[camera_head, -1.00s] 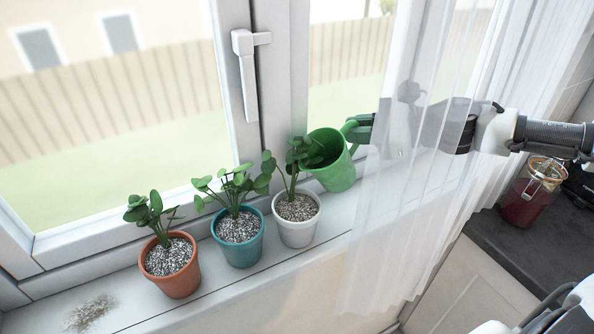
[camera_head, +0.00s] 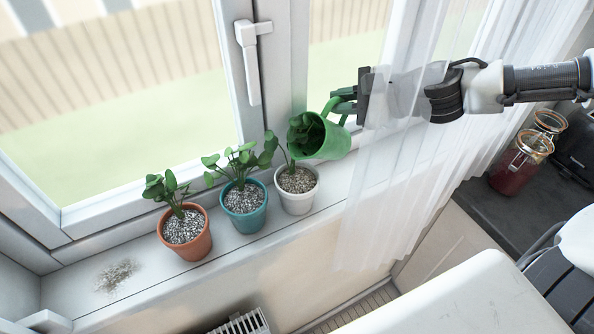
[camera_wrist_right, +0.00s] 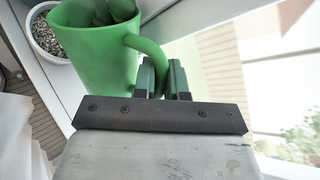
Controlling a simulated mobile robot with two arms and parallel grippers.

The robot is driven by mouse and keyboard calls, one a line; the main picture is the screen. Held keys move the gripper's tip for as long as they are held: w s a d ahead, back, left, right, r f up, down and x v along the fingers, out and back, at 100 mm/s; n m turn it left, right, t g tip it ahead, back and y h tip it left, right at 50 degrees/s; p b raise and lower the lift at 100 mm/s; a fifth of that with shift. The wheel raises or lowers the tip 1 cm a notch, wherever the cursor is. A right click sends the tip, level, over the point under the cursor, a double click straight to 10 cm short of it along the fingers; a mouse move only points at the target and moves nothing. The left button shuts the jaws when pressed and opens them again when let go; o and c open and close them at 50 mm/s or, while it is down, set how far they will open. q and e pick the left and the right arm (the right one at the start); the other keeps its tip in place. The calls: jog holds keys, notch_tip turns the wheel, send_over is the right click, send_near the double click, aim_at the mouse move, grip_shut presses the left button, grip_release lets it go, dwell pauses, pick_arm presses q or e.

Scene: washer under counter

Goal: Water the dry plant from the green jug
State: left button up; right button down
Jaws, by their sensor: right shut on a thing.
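The green jug (camera_head: 330,140) hangs tipped to the left above the white pot (camera_head: 298,200), its mouth close to that plant's leaves. My right gripper (camera_head: 345,105) is shut on the jug's handle, which shows between the fingers in the right wrist view (camera_wrist_right: 163,72). Several leaves of the white pot's plant (camera_head: 305,130) overlap the jug's mouth. A teal pot (camera_head: 244,219) and a terracotta pot (camera_head: 190,245) with plants stand to the left. No water is visible. My left gripper is not in view.
The pots stand on a white window sill (camera_head: 140,250) with a dirt patch (camera_head: 117,276) at the left. A sheer curtain (camera_head: 375,200) hangs around my right arm. Red-filled jars (camera_head: 520,165) stand on the dark counter at right. The window handle (camera_head: 250,60) is behind.

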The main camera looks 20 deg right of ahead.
jog(key=shift+a+r+n+h+p, duration=0.15)
jog(key=shift+a+n+h+p, duration=0.15)
jog(key=shift+p, duration=0.15)
jog(key=shift+a, duration=0.1)
jog(key=shift+w+d+b, duration=0.25)
jog(key=shift+d+b, duration=0.05)
jog(key=shift+d, duration=0.1)
dwell(0.3)
jog(key=shift+w+d, duration=0.1)
jog(key=shift+d, duration=0.45)
jog(key=shift+a+n+h+b, duration=0.25)
jog(key=shift+n+h+b, duration=0.25)
jog(key=shift+h+b, duration=0.15)
dwell(1.8)
